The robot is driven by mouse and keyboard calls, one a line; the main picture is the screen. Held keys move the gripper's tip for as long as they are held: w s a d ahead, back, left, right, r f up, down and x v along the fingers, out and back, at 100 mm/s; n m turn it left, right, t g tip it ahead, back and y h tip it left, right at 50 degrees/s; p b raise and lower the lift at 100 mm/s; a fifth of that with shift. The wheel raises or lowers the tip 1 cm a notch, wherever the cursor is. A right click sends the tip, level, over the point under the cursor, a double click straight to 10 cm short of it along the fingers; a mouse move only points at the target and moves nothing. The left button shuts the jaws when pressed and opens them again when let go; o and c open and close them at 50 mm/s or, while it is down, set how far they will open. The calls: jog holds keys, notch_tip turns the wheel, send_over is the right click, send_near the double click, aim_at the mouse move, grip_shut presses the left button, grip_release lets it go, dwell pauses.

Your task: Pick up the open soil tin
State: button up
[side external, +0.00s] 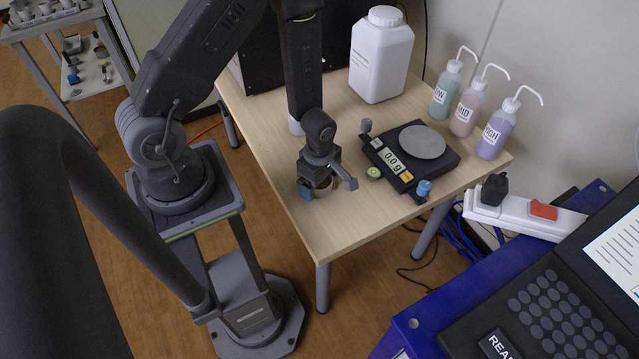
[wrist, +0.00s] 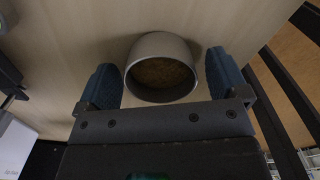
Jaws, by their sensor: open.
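The open soil tin (wrist: 160,45) is a round grey tin with brown soil inside, standing on the wooden table. In the wrist view it sits between the two blue fingers of my gripper (wrist: 163,82), which is open. A gap shows on each side of the tin, so neither finger appears to touch it. In the side external view my gripper (side external: 328,186) is low over the table near its front left edge. There the tin (side external: 322,191) is mostly hidden behind the fingers.
A black scale (side external: 445,163) reading 0.0 g stands right of my gripper, with a small green-topped item (side external: 373,173) close by. A white jug (side external: 381,55) and several wash bottles (side external: 467,106) stand farther back. The table front (side external: 350,225) is clear.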

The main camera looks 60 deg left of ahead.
jog(key=shift+c, duration=0.4)
jog(key=c, duration=0.9)
jog(key=shift+r, duration=0.1)
jog(key=shift+c, duration=0.2)
